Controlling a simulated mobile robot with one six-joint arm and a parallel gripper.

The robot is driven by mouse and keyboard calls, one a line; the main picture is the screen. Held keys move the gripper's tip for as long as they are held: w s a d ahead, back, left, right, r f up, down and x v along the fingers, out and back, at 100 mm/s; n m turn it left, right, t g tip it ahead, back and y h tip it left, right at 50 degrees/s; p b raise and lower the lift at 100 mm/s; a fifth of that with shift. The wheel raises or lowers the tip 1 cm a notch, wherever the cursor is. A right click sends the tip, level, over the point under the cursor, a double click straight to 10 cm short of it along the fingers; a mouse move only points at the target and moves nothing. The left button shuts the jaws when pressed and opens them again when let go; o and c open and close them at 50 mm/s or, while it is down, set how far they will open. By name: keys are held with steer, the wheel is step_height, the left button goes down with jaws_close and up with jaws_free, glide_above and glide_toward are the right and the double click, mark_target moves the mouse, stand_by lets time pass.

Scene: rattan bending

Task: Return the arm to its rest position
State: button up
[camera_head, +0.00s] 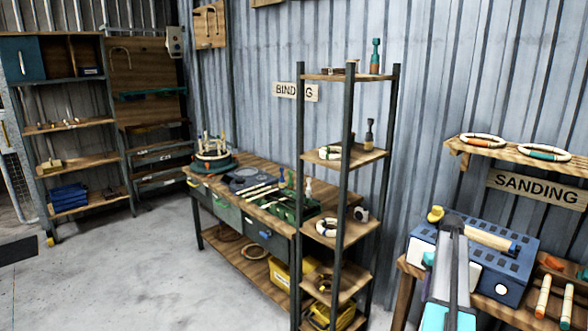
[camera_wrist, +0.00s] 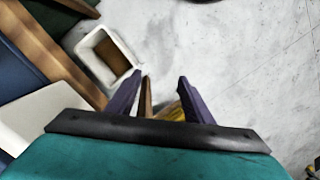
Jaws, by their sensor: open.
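My gripper (camera_wrist: 160,76) shows in the wrist view with its two dark purple fingers spread apart. It is open, above pale concrete floor. A narrow brown piece (camera_wrist: 146,98) and something yellow (camera_wrist: 174,110) show between the fingers, partly hidden by the dark wrist edge; I cannot tell how far below they are. In the head view my arm rises from the lower right, in front of the sanding bench (camera_head: 405,270). My gripper cannot be made out clearly there.
A blue machine (camera_head: 515,262) stands on the sanding bench, close to my arm. A narrow open shelf rack (camera_head: 347,170) stands left of it, beside the binding bench (camera_head: 262,175). A white open bin (camera_wrist: 90,52) is left of the gripper. Floor at left (camera_head: 130,275) is clear.

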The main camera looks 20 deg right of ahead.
steer(key=w+a+f+n+g, duration=0.1)
steer(key=a+f, duration=0.9)
steer(key=a, duration=0.3)
steer(key=w+a+f+n+g, duration=0.1)
steer(key=w+a+f, duration=0.1)
steer(key=a+f, duration=0.95)
steer(key=s+a+f, duration=0.4)
steer(key=a, duration=0.5)
steer(key=s+a+f, duration=0.3)
steer(key=a+f, duration=0.2)
steer(key=a, duration=0.4)
steer(key=s+a+f+n+g, duration=0.1)
steer(key=s+a+f, duration=0.2)
steer(key=s+a, duration=0.4)
steer(key=s+a+f+n+g+h, duration=0.1)
steer(key=s+a+f, duration=0.3)
steer(key=s+a, duration=0.3)
steer(key=s, duration=0.5)
steer(key=shift+a+f+n+g+b, duration=0.15)
steer(key=shift+a+n+g+b, duration=0.15)
steer(key=shift+a+b, duration=0.05)
steer(key=shift+c, duration=0.4)
